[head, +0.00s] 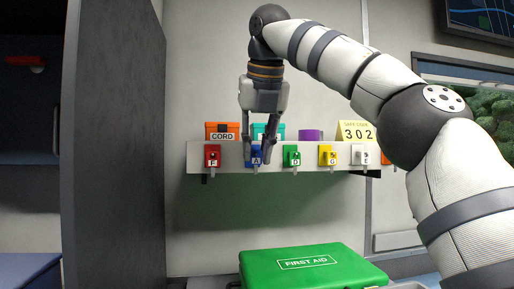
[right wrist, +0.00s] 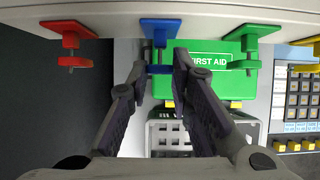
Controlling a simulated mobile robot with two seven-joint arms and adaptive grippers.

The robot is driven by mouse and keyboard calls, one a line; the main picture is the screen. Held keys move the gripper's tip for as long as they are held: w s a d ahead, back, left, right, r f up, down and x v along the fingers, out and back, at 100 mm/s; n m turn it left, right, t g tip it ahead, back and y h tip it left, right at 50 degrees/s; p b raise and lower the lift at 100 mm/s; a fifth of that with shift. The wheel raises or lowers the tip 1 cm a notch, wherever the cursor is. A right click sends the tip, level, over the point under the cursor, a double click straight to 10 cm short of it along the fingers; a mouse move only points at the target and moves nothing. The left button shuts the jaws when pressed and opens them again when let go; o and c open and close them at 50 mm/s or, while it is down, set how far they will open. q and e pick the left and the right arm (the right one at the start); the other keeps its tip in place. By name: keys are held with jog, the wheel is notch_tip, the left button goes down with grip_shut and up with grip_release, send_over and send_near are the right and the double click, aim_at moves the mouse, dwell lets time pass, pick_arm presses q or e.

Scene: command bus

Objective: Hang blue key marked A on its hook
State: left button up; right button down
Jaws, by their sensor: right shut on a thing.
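The blue piece marked A (head: 256,155) is on the white rack board, between the red F and green D pieces. My right gripper (head: 260,158) comes down in front of it, a finger to each side. In the right wrist view, the fingertips (right wrist: 160,75) are close around a blue key part (right wrist: 160,69), just below the blue hook plate (right wrist: 160,25). The gripper is shut on this blue part. I cannot tell whether the key hangs on the hook or only sits against it. My left gripper is not in view.
Red F (head: 212,156), green D (head: 291,156), yellow G (head: 327,155) and white E (head: 360,155) pieces line the rack (head: 195,158). An orange CORD box (head: 222,127) and purple item (head: 310,135) stand above. A green first aid case (head: 312,270) lies below. A dark partition (head: 110,140) stands left.

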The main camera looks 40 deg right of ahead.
jog(key=shift+w+d, duration=0.2)
jog(key=shift+w, duration=0.15)
jog(key=shift+f, duration=0.15)
dwell(0.3)
jog(key=c, duration=1.4)
grip_release()
jog(key=shift+o, duration=0.2)
jog(key=shift+v, duration=1.3)
jog(key=shift+w, duration=0.15)
